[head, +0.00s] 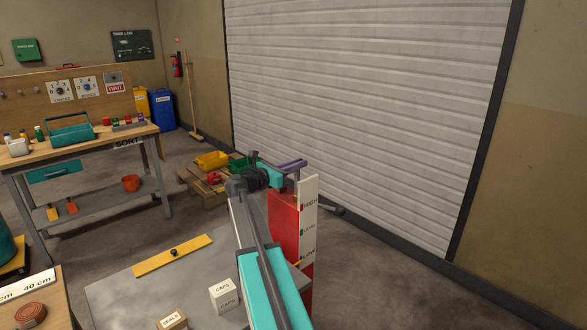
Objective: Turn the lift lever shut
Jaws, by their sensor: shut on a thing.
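The red lift housing (283,225) stands at the centre right, with a white upright scale (308,232) on its side marked with several levels. My gripper (287,172) is at the top of this housing, at the end of my teal and grey arm. It is shut on a purple-grey bar (292,164), which looks like the lift lever and lies roughly level just above the housing. The fingertips are small and partly hidden, so the exact grip is hard to make out. My arm covers part of the housing's left side.
A grey table (120,296) at the front holds a yellow strip (173,256) and a caps box (224,297). A pallet (196,187) with yellow and green bins is behind the arm. A workbench (85,141) stands left; the roller door (370,100) is behind.

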